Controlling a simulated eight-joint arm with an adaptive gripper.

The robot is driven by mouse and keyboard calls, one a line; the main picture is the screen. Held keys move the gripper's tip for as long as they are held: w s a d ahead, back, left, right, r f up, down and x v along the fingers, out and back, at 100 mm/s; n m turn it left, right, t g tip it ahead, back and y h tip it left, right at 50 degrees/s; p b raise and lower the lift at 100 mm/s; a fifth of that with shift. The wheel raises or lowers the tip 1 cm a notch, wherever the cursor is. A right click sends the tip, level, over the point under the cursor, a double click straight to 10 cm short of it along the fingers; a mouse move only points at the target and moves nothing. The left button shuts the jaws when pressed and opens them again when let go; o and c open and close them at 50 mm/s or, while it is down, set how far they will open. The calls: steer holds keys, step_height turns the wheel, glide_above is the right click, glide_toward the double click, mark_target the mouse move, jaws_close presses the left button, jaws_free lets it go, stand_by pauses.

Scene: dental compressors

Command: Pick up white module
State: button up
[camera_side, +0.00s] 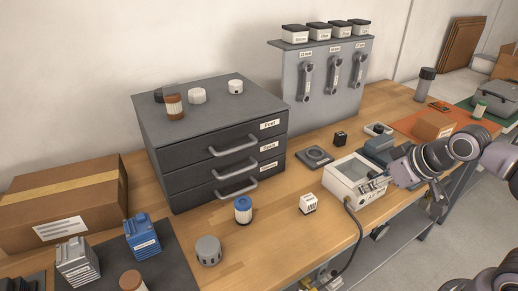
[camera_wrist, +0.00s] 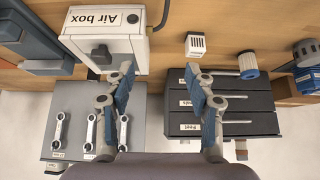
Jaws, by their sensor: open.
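The white module (camera_side: 308,203) is a small white block with a dark printed label. It stands on the wooden bench between the drawer cabinet and the Air box. In the wrist view the white module (camera_wrist: 196,45) is beyond the tip of the right-hand finger, apart from it. My gripper (camera_wrist: 160,72) is open, with two blue-padded fingers spread and nothing between them. In the side view my arm reaches in from the right, over the right side of the Air box; its fingertips are hard to make out there.
The white Air box (camera_side: 356,180) with a cable stands right of the module. A dark drawer cabinet (camera_side: 215,140) is behind left. A blue-and-white filter (camera_side: 243,209) and a grey round cap (camera_side: 208,250) stand left. A small black block (camera_side: 340,138) is behind. Bare bench surrounds the module.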

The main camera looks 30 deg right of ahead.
steer(key=n+g+h, duration=0.5)
steer(key=n+g, duration=0.2)
steer(key=n, duration=1)
glide_toward(308, 198)
steer(key=shift+x, duration=5.3)
steer(key=shift+s, duration=0.1)
jaws_close()
